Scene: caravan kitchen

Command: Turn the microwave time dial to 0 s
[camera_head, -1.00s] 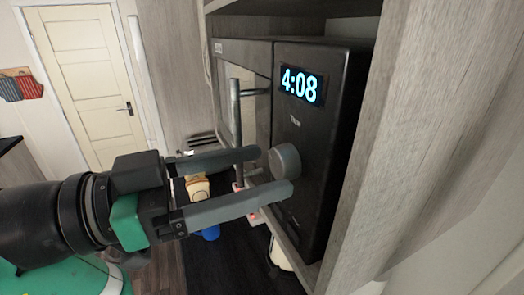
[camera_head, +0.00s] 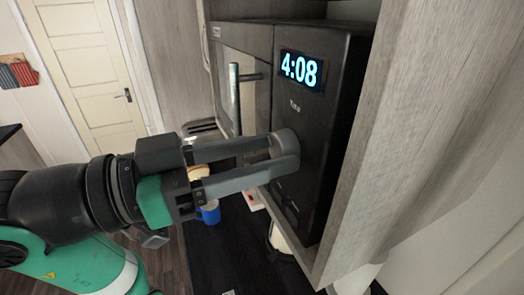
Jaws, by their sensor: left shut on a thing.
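The black microwave (camera_head: 308,185) sits in a wooden cabinet, with its door handle (camera_head: 234,98) to the left of the control panel. Its display (camera_head: 301,69) reads 4:08 in blue. The grey time dial (camera_head: 286,140) is below the "Time" label. My left gripper (camera_head: 284,156) comes in from the left and is shut on the dial, with one finger over its lower side and the other at its upper left. The fingers hide part of the dial. My right gripper is not in view.
The cabinet's wooden side panel (camera_head: 400,130) stands close on the right of the microwave. Below, a dark counter (camera_head: 215,265) holds a blue mug (camera_head: 209,212) and other items. A cream door (camera_head: 85,65) is at the back left.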

